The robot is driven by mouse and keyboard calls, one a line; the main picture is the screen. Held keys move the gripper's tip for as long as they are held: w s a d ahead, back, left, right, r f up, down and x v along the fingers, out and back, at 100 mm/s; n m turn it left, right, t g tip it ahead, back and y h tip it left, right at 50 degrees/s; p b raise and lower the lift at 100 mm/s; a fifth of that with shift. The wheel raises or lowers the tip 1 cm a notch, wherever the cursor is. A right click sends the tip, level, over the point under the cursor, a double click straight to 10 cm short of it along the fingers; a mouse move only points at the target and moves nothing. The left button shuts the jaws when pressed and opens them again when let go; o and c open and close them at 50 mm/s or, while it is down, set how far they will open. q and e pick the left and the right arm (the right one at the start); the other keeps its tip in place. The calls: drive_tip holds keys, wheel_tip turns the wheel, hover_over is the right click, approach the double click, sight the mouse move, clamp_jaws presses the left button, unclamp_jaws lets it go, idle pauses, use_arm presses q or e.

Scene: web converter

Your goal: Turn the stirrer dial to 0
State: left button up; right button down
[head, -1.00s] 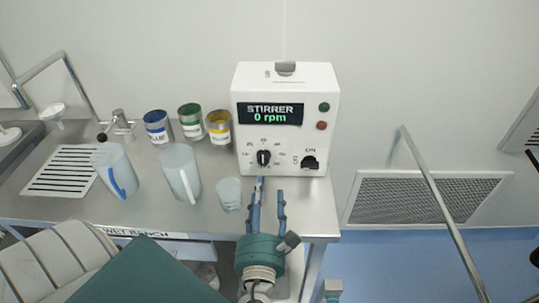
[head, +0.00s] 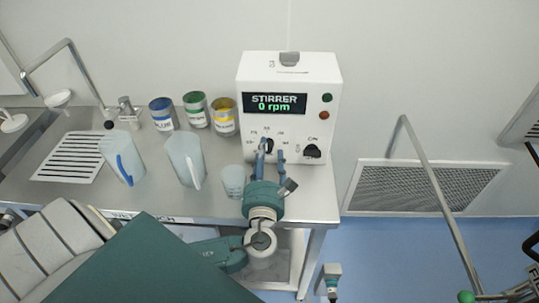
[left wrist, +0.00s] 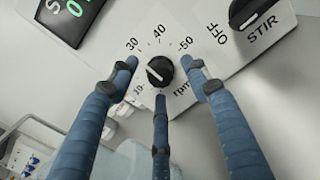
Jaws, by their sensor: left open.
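The white stirrer unit (head: 320,78) stands at the back right of the bench, its display (head: 274,103) reading "STIRRER 0 rpm". Its round black dial (left wrist: 160,71) shows in the left wrist view, ringed by numbers including 10, 30, 40 and 50. A white pointer line lies on its left part, towards the 10 side. My left gripper (head: 270,153) is open in front of the panel. In the left wrist view its blue fingers (left wrist: 160,72) are spread around the dial, with visible gaps at the sides. In the head view they partly cover the dial. My right gripper is not in view.
A black OFF/STIR switch (head: 312,152) is right of the dial. A small cup (head: 233,180), two jugs (head: 186,160) (head: 123,158) and blue, green and yellow cans (head: 225,118) stand to the left on the bench (head: 319,200). A metal rail (head: 432,175) stands at the right.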

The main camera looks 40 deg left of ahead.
use_arm(q)
drive_tip(key=shift+s, duration=0.15)
drive_tip(key=c, duration=1.1)
drive_tip(key=shift+c, duration=0.3)
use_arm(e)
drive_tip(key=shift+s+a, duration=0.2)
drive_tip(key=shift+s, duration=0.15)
